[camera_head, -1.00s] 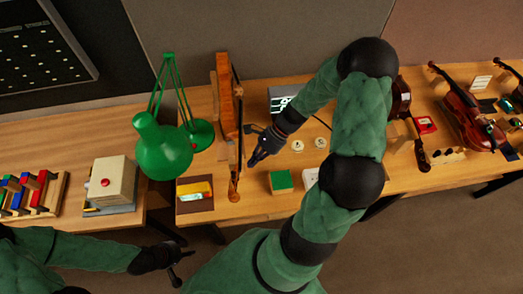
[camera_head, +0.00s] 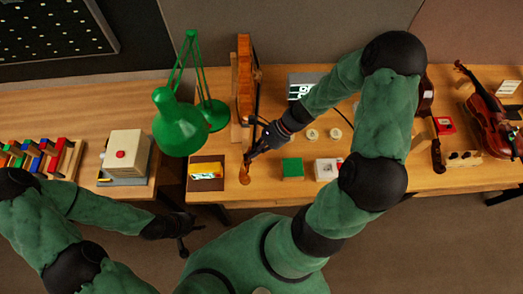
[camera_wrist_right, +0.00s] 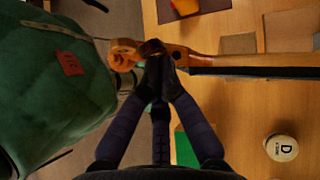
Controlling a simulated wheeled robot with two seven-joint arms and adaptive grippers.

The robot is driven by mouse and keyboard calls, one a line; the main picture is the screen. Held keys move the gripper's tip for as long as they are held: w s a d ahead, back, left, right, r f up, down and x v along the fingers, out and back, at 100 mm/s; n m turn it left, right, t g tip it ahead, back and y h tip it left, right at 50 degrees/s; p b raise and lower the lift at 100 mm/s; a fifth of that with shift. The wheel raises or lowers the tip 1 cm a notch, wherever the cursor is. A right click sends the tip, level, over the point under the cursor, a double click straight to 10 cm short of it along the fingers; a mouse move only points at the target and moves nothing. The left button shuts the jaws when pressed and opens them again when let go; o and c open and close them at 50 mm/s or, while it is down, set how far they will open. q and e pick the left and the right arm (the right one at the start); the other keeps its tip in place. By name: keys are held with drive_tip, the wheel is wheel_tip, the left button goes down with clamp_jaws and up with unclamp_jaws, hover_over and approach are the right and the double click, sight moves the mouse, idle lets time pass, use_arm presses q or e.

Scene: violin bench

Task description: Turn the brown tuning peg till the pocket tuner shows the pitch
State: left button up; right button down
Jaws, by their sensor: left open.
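A violin (camera_head: 245,80) stands on edge in a wooden holder, its neck and scroll (camera_head: 244,174) reaching toward me. In the right wrist view the scroll (camera_wrist_right: 124,55) and neck (camera_wrist_right: 225,60) run across the top. My right gripper (camera_head: 252,154) is at the pegbox. In the wrist view its fingers (camera_wrist_right: 156,68) come together on the brown tuning peg (camera_wrist_right: 152,47), which they mostly hide. The pocket tuner (camera_head: 206,171) lies left of the scroll with a lit yellow and green screen; its reading is too small to tell. My left gripper (camera_head: 184,240) is open and empty, off the table's front edge.
A green lamp (camera_head: 180,124) stands close left of the violin. A green box (camera_head: 292,168) and round tins (camera_head: 312,134) lie right of the neck; one tin (camera_wrist_right: 282,147) is marked D. Other violins (camera_head: 490,118) lie at far right.

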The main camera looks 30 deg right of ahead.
drive_tip(key=shift+s+a+m, duration=0.15)
drive_tip(key=shift+s+m, duration=0.15)
drive_tip(key=shift+s, duration=0.05)
drive_tip(key=shift+a, duration=0.1)
drive_tip(key=shift+w, duration=0.2)
